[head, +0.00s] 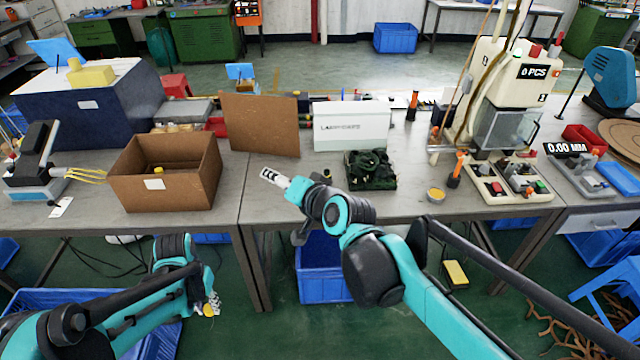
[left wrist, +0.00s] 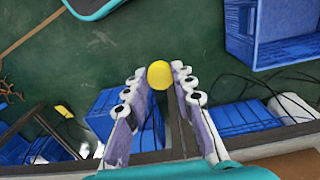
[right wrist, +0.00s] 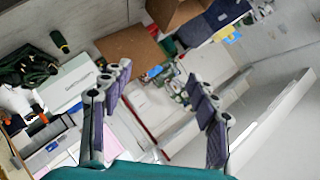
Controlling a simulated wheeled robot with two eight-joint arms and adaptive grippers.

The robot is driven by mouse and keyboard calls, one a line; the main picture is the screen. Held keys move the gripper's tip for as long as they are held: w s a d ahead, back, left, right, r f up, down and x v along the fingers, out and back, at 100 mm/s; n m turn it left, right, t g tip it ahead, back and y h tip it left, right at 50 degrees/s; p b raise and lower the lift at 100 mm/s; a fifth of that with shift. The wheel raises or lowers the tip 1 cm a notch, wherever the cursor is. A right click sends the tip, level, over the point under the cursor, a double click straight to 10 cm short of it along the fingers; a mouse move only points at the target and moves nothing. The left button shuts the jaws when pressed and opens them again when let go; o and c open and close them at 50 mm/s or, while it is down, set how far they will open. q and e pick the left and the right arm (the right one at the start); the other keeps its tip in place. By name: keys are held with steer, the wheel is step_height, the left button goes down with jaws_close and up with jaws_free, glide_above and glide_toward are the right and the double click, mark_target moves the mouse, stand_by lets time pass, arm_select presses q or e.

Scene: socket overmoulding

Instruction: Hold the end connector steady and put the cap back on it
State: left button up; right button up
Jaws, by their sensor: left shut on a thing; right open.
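My left gripper (head: 211,303) hangs low in front of the table, below its front edge. It is shut on a yellow round piece (left wrist: 159,76), seen end-on between the fingertips; I cannot tell whether it is the cap alone or has more behind it. My right gripper (head: 270,178) is open and empty above the table, just right of the cardboard box. A small dark cylinder (right wrist: 59,41) lies on the table near the dark green cable bundle (head: 371,170); I cannot tell if it is the end connector.
An open cardboard box (head: 190,187) stands at the left and has a small yellow-topped item (head: 158,170) inside. A brown board (head: 260,125) and white carton (head: 352,127) stand behind. A round yellow dish (head: 436,194) is at the right. Blue crates (head: 320,288) sit under the table.

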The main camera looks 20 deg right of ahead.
steer(key=w+d+r+m+t+h+b, duration=0.1)
steer(key=w+d+r+m+t+h, duration=0.15)
steer(key=w+m, duration=0.65)
steer(key=w+d+r+m+t+h+b, duration=0.1)
steer(key=w+d+m+t+h, duration=0.15)
steer(key=w+m, duration=0.7)
steer(key=w+d+f+m+g+h+b, duration=0.1)
steer(key=w+d+f+m+g+h, duration=0.1)
steer(key=w+d+f+m+h, duration=0.45)
steer(key=w+d+f+m+g+h, duration=0.1)
steer(key=w+d+f+m, duration=0.2)
steer(key=f+m, duration=0.5)
arm_select(q)
steer(key=s+d+f+m, duration=0.3)
steer(key=d+m, duration=0.7)
steer(key=d, duration=0.2)
steer(key=shift+s+b, duration=0.15)
steer(key=shift+b, duration=0.3)
arm_select(e)
step_height(320, 180, down, 19)
steer(key=d+m+g, duration=0.1)
steer(key=m+g, duration=0.3)
steer(key=shift+s+d+m+g, duration=0.3)
steer(key=shift+s+d+g, duration=0.05)
steer(key=shift+g, duration=0.05)
arm_select(q)
steer(key=shift+f, duration=0.1)
arm_select(e)
steer(key=shift+r, duration=0.1)
